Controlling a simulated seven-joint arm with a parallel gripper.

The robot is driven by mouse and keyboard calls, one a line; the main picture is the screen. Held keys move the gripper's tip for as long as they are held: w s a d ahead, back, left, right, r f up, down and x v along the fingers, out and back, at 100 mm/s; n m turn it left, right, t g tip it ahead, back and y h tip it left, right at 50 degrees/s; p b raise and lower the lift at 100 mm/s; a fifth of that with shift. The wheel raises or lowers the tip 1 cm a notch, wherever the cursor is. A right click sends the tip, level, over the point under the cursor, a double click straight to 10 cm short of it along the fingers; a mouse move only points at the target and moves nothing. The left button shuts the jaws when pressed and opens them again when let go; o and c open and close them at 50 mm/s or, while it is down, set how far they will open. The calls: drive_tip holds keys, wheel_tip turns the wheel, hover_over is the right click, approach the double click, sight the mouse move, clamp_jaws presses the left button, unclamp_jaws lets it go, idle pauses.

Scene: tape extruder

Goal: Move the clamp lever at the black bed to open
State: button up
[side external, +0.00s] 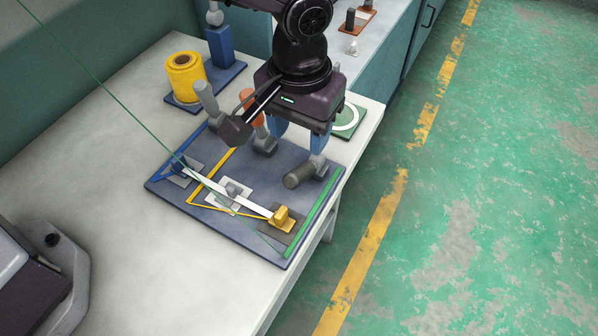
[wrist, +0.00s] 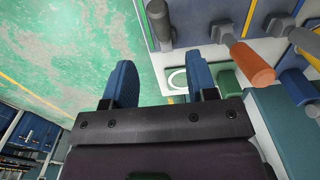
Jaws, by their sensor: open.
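The dark grey lever handle (side external: 299,176) lies nearly flat at the right of the blue board, pointing to the lower left from its grey mount (side external: 320,166). It also shows at the top of the wrist view (wrist: 158,22). A dark plate (side external: 292,238) lies under the yellow block; I cannot tell whether this is the black bed. My gripper (side external: 298,142) is open and empty above the board's far right part, with blue fingers apart. In the wrist view, its fingers (wrist: 163,85) frame no lever; the dark grey handle is beyond them.
An orange lever (side external: 250,103) and a light grey lever (side external: 206,96) stand tilted up, left of my gripper. A yellow spool (side external: 185,75) stands at the back left. White tape (side external: 255,205) runs to a yellow block (side external: 281,216). A green pad (side external: 346,118) lies behind my gripper.

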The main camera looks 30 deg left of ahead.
sight(299, 170)
wheel_tip(299, 170, down, 11)
drive_tip(key=shift+f, duration=0.15)
drive_tip(key=shift+c, duration=0.4)
clamp_jaws()
